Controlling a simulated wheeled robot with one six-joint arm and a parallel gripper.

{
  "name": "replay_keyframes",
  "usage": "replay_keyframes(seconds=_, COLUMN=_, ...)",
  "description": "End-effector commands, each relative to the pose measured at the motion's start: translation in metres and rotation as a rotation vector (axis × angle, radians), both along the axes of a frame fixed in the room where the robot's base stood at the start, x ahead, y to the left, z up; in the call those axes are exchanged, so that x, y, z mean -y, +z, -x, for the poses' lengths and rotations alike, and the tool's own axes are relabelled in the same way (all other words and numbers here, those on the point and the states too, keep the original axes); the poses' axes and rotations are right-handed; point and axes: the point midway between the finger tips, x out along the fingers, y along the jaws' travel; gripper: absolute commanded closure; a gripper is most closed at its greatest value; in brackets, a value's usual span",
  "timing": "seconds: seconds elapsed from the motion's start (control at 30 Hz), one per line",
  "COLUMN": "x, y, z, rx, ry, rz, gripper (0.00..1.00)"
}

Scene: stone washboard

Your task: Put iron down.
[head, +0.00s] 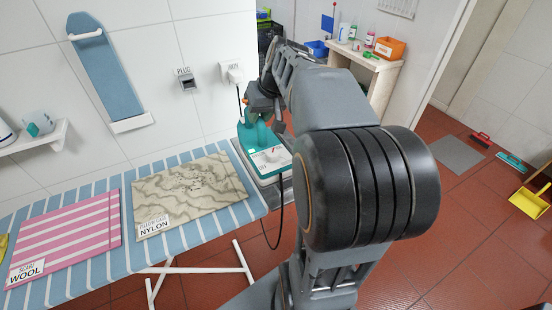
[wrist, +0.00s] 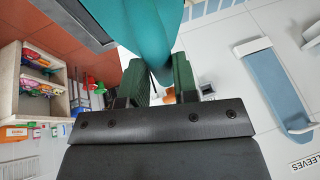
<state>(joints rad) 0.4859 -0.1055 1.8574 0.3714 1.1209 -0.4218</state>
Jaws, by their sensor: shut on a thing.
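The teal and white iron (head: 264,152) is at the right end of the striped ironing board (head: 255,205) in the head view. It is over or on a grey metal rest (head: 279,182); I cannot tell if it touches. My gripper (head: 264,100) is above the iron, partly hidden by my arm. In the wrist view my gripper (wrist: 157,82) is shut on the iron's teal handle (wrist: 145,40), which lies between the two green fingers. A dark cord (head: 281,215) hangs beside the board.
A pink striped wool cloth (head: 70,235) and a beige nylon cloth (head: 188,188) lie on the board. A shelf table (head: 365,62) stands behind.

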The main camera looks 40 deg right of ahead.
Motion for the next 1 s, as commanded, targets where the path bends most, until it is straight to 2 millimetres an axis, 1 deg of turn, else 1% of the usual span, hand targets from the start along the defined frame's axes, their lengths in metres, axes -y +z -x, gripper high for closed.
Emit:
replay_keyframes(seconds=0.03, x=-0.009, y=0.007, z=0.002, rx=0.01, ry=0.003, rz=0.004, gripper=1.0)
replay_keyframes(seconds=0.1, x=-0.017, y=0.01, z=0.004, rx=0.009, ry=0.003, rz=0.002, gripper=1.0)
replay_keyframes(seconds=0.17, x=-0.018, y=0.011, z=0.004, rx=0.008, ry=0.0, rz=0.001, gripper=1.0)
replay_keyframes(seconds=0.27, x=-0.012, y=0.008, z=0.001, rx=0.006, ry=-0.002, rz=-0.001, gripper=1.0)
replay_keyframes(seconds=0.37, x=0.003, y=0.001, z=-0.006, rx=0.003, ry=-0.005, rz=-0.001, gripper=1.0)
replay_keyframes(seconds=0.67, x=0.058, y=-0.025, z=-0.03, rx=0.004, ry=-0.005, rz=-0.001, gripper=1.0)
replay_keyframes(seconds=0.8, x=0.073, y=-0.047, z=-0.036, rx=0.004, ry=-0.002, rz=-0.001, gripper=1.0)
replay_keyframes(seconds=1.0, x=0.088, y=-0.067, z=-0.043, rx=0.007, ry=-0.001, rz=0.0, gripper=1.0)
